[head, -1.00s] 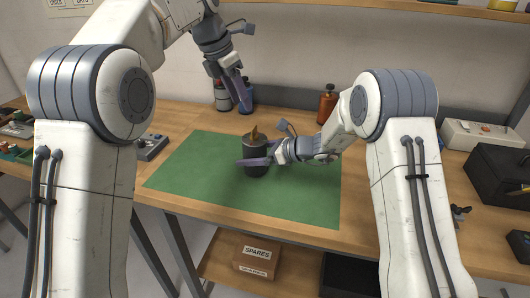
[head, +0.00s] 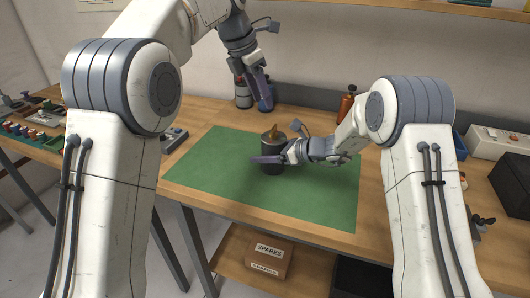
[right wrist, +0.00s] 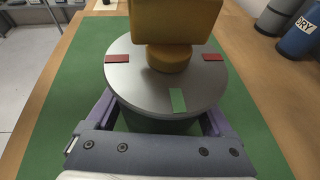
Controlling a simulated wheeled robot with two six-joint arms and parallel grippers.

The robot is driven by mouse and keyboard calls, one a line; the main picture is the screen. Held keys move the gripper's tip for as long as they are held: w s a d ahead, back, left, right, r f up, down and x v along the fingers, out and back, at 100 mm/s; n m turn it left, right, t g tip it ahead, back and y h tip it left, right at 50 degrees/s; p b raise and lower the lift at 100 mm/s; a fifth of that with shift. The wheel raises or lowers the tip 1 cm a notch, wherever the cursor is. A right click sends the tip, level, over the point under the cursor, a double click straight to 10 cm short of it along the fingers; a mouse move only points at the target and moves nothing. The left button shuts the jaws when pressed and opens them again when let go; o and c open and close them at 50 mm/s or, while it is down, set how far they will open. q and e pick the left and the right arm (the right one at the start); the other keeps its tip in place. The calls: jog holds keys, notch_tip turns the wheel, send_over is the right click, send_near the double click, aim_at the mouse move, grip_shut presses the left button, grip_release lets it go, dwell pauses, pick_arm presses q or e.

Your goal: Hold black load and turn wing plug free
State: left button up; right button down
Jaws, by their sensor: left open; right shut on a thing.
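The black load (head: 272,169) is a dark upright cylinder standing on the green mat (head: 215,165). Its round grey top (right wrist: 140,88) shows in the right wrist view, with two red marks and one green mark. The yellow-orange wing plug (right wrist: 175,22) stands up from the middle of that top, its upper part cut off by the frame. My right gripper (right wrist: 160,118) is shut on the black load, one finger on each side of the body below the top. My left gripper (head: 262,98) is open and empty, above and behind the load.
Grey and blue bottles (head: 244,93) stand behind the mat, and an orange-brown bottle (head: 346,104) stands to the right. Trays with small parts (head: 35,125) lie at the far left. A white box (head: 492,143) and a black case (head: 512,185) are at the right. The mat around the load is clear.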

aim_at(274, 127)
pick_arm(q)
jog(key=shift+c, duration=1)
jog(key=d+f+m, duration=0.1)
jog(key=f+m, duration=0.2)
jog(key=m, duration=0.6)
jog(key=w+d+f+m+t+y, duration=0.1)
jog(key=f+m, duration=0.2)
jog(key=m, duration=0.7)
jog(key=d+f+m+t, duration=0.1)
jog(key=f+m, duration=0.2)
jog(key=m, duration=0.7)
jog(key=shift+w+d+y, duration=0.1)
jog(key=shift+w+y, duration=0.3)
grip_shut()
